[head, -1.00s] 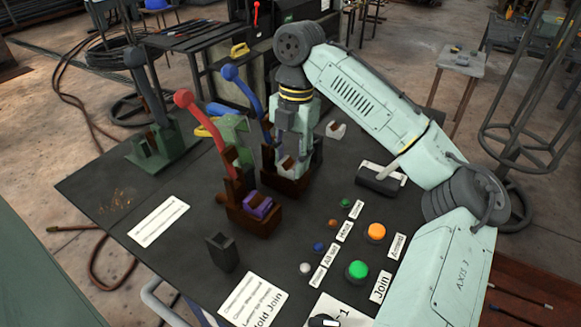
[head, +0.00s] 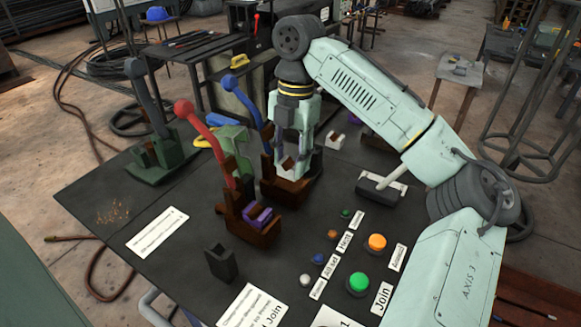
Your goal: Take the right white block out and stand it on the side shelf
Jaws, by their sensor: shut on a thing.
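My gripper (head: 291,160) points straight down over the brown fixture with the blue lever (head: 285,190). Its fingers are shut on a white block (head: 290,165), which shows between the fingertips. The block is at the top of the fixture; I cannot tell whether it is clear of the seat. Another white block (head: 335,140) stands on the dark table behind and to the right of my gripper. No side shelf can be made out for certain; a small grey side table (head: 460,68) stands at the upper right.
A brown fixture with a red lever (head: 240,222) holds a purple block (head: 257,217) at front left. A green fixture (head: 160,162) is at far left. A dark holder (head: 221,264), buttons (head: 358,283) and a T-handled black box (head: 381,188) stand on the table.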

